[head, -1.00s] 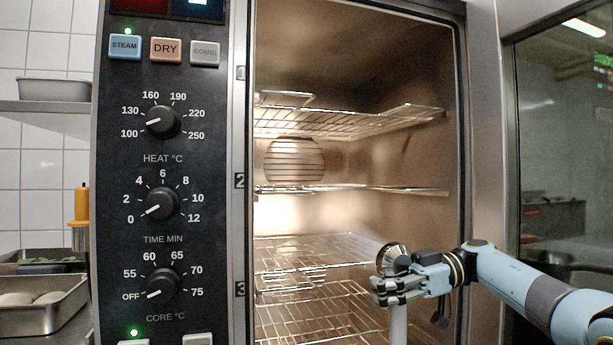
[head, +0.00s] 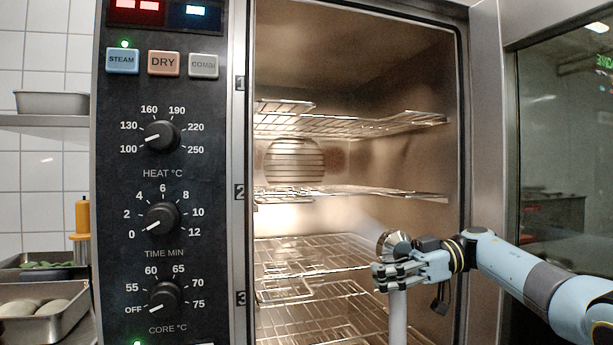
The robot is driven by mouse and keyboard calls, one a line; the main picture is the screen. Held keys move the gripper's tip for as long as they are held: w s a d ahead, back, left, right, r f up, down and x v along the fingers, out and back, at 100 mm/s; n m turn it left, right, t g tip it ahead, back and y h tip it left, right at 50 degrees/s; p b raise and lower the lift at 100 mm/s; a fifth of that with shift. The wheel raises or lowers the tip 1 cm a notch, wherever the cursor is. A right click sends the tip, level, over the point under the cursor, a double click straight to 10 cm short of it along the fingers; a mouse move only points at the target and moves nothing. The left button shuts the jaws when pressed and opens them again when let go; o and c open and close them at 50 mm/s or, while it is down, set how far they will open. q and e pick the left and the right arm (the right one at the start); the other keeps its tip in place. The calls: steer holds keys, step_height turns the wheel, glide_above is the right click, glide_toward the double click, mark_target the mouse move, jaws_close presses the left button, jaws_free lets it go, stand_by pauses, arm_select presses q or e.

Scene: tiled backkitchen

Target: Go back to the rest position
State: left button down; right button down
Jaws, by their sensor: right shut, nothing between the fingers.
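My right gripper (head: 384,278) is in the head view at the lower right, in front of the open oven cavity (head: 390,195). Its fingers are shut with nothing between them. A grey vertical post with a round metal top (head: 394,241) shows right behind and below the gripper; whether they touch I cannot tell. My right arm comes in from the right edge, in front of the oven's right frame. My left gripper is not in view.
The oven holds wire racks (head: 350,124) at several levels. The glass door (head: 565,150) stands open at right. Metal trays (head: 45,305) and an orange-topped bottle (head: 82,214) are at left.

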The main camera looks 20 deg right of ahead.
steer(key=shift+r+n+t+b, duration=0.1)
steer(key=shift+n+t+b, duration=0.35)
steer(key=shift+n, duration=0.75)
stand_by(0.6)
steer(key=shift+m+g+p, duration=0.45)
steer(key=shift+m+p, duration=0.65)
steer(key=shift+m, duration=0.1)
